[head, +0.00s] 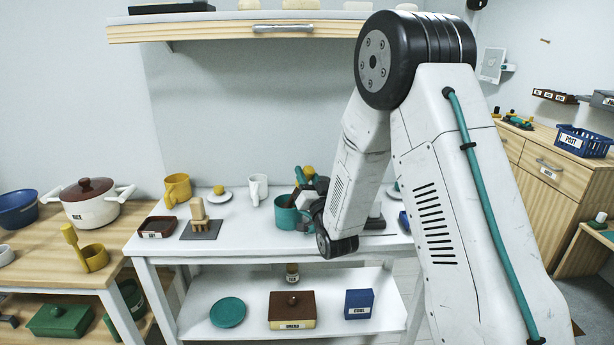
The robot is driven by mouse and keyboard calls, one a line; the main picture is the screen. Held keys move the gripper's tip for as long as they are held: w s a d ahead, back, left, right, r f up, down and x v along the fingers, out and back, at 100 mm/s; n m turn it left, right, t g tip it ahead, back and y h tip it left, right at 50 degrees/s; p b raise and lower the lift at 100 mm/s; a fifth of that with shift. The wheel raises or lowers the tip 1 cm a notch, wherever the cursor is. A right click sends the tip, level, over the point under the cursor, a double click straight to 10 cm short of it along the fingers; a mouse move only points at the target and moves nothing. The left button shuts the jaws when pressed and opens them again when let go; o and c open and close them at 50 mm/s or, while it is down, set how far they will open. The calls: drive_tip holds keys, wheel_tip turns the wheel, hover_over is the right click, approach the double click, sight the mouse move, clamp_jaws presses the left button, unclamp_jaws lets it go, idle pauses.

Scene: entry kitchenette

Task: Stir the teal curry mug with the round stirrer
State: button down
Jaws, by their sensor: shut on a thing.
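The teal mug (286,214) stands upright on the white table, right of the white mug. My gripper (304,186) is just above its right side, partly hidden by my own wrist and forearm. It is shut on what seems to be the round stirrer (299,175), a dark brown stick slanting down toward the mug's mouth. Its lower end is hidden, so I cannot tell how deep it reaches or whether it touches the mug.
On the white table (240,238) are a yellow mug (177,187), a white mug (258,189), a saucer with a yellow ball (219,192), a brown tray (158,227) and a wooden block stand (199,214). A shelf (220,33) hangs above. My arm hides the table's right part.

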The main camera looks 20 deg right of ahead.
drive_tip(key=shift+f, duration=0.7)
idle(0.5)
drive_tip(key=shift+r, duration=0.15)
idle(0.3)
drive_tip(key=shift+s, duration=0.15)
